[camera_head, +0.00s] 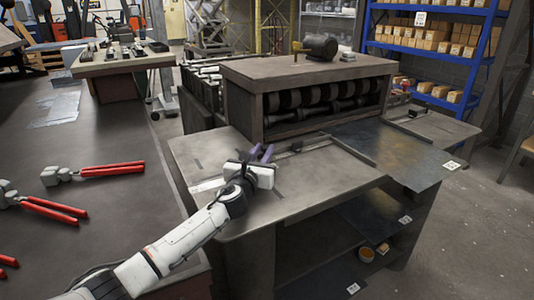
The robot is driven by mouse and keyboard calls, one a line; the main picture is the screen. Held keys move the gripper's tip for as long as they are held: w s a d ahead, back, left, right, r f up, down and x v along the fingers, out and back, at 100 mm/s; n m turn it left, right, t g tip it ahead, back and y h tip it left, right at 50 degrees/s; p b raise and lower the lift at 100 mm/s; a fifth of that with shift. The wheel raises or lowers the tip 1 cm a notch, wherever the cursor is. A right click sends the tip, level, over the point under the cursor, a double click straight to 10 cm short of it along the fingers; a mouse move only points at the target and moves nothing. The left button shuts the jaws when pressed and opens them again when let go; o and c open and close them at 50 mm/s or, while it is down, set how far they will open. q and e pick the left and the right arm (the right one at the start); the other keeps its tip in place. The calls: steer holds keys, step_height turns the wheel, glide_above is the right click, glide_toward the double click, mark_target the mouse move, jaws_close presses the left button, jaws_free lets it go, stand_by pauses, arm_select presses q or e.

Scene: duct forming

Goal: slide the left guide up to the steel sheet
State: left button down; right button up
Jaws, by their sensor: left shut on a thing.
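The steel sheet (400,150) is a dark, flat plate lying on the right part of the machine table, its front right corner reaching past the table edge. The left guide (352,153) appears as a thin bar along the sheet's left side, with a narrow bar and dark knob running left from its back end. I cannot tell whether guide and sheet touch. My left gripper (262,153) is low over the table's left half, fingers shut on a part of the guide that the gripper mostly hides. My right gripper is not in view.
The roller machine (308,72) stands behind the table (320,180). A side plate (435,125) with a dark knob is at the right. A dark workbench (90,215) with red-handled tools (112,169) is at the left. The table's front left is clear.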

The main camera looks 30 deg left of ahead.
arm_select(q)
steer(key=shift+w+d, duration=0.1)
steer(key=shift+d, duration=0.1)
steer(key=c, duration=1.6)
jaws_free()
steer(key=shift+a, duration=0.1)
steer(key=p+v, duration=0.1)
steer(key=v, duration=0.9)
steer(key=shift+s, duration=0.2)
